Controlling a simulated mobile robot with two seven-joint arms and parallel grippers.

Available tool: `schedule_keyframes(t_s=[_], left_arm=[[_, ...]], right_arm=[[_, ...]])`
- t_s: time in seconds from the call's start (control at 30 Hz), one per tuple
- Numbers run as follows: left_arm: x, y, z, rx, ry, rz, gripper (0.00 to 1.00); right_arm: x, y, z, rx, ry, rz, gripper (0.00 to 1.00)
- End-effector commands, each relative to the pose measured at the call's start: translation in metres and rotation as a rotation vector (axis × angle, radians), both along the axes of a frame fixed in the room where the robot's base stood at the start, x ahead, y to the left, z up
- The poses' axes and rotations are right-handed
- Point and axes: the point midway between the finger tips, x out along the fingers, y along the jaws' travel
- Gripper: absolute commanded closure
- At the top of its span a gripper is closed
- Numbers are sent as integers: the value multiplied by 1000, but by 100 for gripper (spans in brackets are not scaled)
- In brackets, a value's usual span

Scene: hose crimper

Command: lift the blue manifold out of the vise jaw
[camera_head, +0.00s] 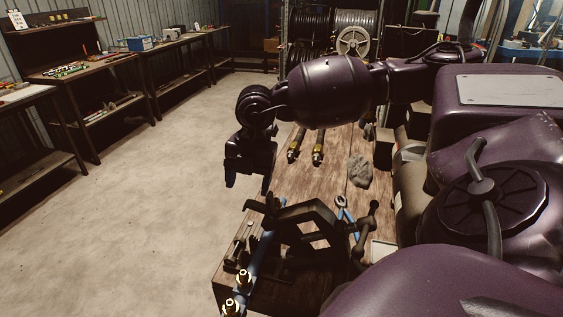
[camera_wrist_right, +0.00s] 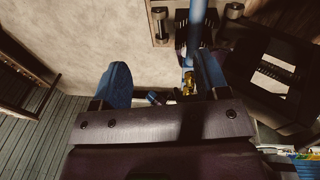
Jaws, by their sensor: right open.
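The blue manifold (camera_head: 259,256) is a slim bar with brass fittings, held at the dark vise (camera_head: 305,215) on the front end of the wooden bench. In the right wrist view the manifold (camera_wrist_right: 197,22) runs down from the top edge, with a brass fitting near the right-hand finger. My right gripper (camera_head: 249,183) is open and empty, above and behind the vise in the head view. Its blue fingers (camera_wrist_right: 162,62) point forward, and the manifold lines up with the right-hand finger, not the gap. The exact jaw contact is hidden. My left gripper is out of view.
Two brass-ended hose pieces (camera_head: 318,150), a grey rag (camera_head: 360,171) and blue-handled pliers (camera_head: 343,208) lie on the bench (camera_head: 320,180). Open concrete floor (camera_head: 150,190) lies left of the bench.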

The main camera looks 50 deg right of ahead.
Motion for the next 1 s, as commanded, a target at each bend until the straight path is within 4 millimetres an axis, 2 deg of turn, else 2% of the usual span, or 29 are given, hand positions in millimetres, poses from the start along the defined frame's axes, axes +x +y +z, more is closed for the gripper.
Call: schedule_keyframes(t_s=[0.1,0.2,0.5,0.77,1.0], left_arm=[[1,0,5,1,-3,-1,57],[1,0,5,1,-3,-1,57],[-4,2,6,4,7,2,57],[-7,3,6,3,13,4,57],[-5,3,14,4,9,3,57]], right_arm=[[-19,-19,-18,-100,54,-53,32],[-26,-27,-28,-137,72,-76,32],[-26,-27,-68,-141,74,-80,32],[-25,-27,-85,-140,72,-79,32],[-25,-26,-115,-139,73,-79,32]])
